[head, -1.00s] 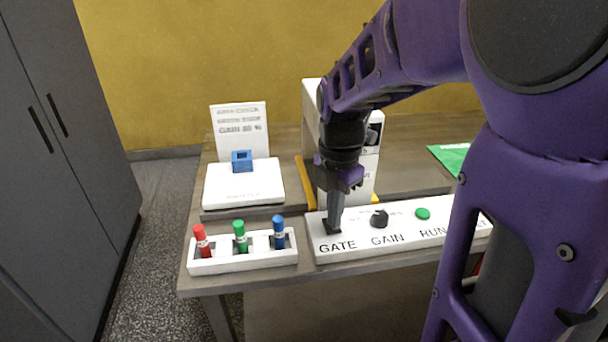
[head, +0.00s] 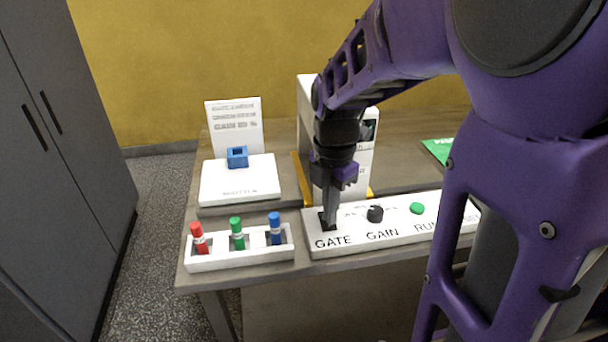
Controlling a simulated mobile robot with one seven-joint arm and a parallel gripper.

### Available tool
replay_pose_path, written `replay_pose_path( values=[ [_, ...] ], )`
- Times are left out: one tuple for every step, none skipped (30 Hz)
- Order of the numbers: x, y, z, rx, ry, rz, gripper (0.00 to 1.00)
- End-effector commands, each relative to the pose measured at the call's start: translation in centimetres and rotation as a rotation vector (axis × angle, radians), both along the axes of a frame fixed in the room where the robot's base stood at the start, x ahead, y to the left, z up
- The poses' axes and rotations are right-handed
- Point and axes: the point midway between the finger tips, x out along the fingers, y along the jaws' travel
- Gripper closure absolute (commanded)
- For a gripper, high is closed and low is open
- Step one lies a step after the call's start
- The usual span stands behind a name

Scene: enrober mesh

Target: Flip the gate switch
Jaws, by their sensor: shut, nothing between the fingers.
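The gate switch (head: 325,223) is a small black part above the word GATE at the left end of the white control panel (head: 400,242). My gripper (head: 330,219) points down at it, fingers shut with nothing between them. The fingertips are at the switch and partly cover it; I cannot tell whether they touch it, or which way the switch is set. On the same panel, a black knob (head: 375,214) sits above GAIN and a green button (head: 417,208) above RUN. My arm hides the panel's right end.
A white rack (head: 240,258) with red, green and blue markers stands left of the panel. Behind it are a white platform (head: 222,192) with a blue block (head: 237,157) and a sign (head: 235,118). A white machine (head: 306,105) stands behind my gripper. A green sheet (head: 437,149) lies at right.

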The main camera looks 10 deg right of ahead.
Motion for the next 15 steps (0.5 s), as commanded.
replay_pose_path(
  values=[
    [0.0, 0.0, 0.9, 0.001, -0.001, 0.000, 1.00],
    [0.0, 0.0, 1.1, 0.001, -0.001, 0.000, 1.00],
    [0.0, 0.0, 1.5, 0.000, 0.000, 0.000, 1.00],
    [0.0, 0.0, 1.7, 0.000, 0.000, 0.000, 1.00],
    [0.0, 0.0, 1.9, 0.000, 0.000, 0.000, 1.00],
    [0.0, 0.0, 2.3, 0.000, 0.000, 0.000, 1.00],
    [0.0, 0.0, 2.5, 0.001, -0.001, 0.000, 1.00],
    [0.0, 0.0, 2.7, 0.001, -0.001, 0.000, 1.00],
    [0.0, 0.0, 3.1, 0.000, -0.001, 0.000, 1.00],
    [0.0, 0.0, 3.3, 0.000, -0.001, 0.000, 1.00],
    [0.0, 0.0, 3.5, 0.000, -0.001, 0.000, 1.00],
    [0.0, 0.0, 3.9, 0.000, -0.001, 0.000, 1.00],
    [0.0, 0.0, 4.1, 0.000, -0.001, 0.000, 1.00],
    [0.0, 0.0, 4.4, 0.000, -0.001, 0.000, 1.00],
    [0.0, 0.0, 4.7, 0.000, -0.001, 0.000, 1.00]
  ],
)
